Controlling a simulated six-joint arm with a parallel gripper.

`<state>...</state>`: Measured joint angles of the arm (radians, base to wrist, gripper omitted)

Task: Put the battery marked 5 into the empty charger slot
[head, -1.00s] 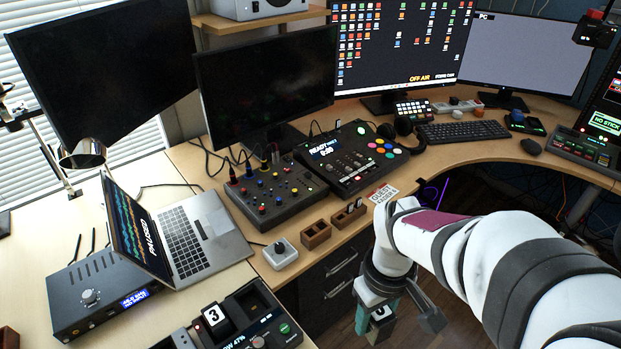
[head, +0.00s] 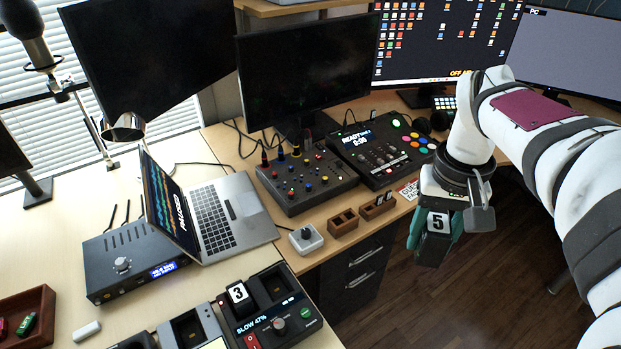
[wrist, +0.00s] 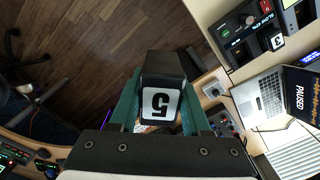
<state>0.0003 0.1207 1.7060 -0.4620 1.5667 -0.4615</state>
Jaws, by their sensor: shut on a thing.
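The battery marked 5 (head: 437,222) is a dark block with a white label. My gripper (head: 433,238) is shut on it, holding it upright above the floor, in front of the desk. In the wrist view the battery (wrist: 160,98) sits between the two green fingers, its 5 upside down. The charger (head: 287,335) is at the bottom of the head view, with a SLOW 47% display, a red switch and a green button. A battery marked 3 (head: 239,293) stands in its left slot. Its right slot (head: 272,286) looks dark and empty. The charger also shows in the wrist view (wrist: 243,28).
Another unit with a bay (head: 190,325) stands left of the charger. An open laptop (head: 215,222), a small joystick box (head: 305,238) and wooden holders (head: 343,222) line the desk edge. A wooden tray (head: 30,312) is at lower left. Open floor lies below my gripper.

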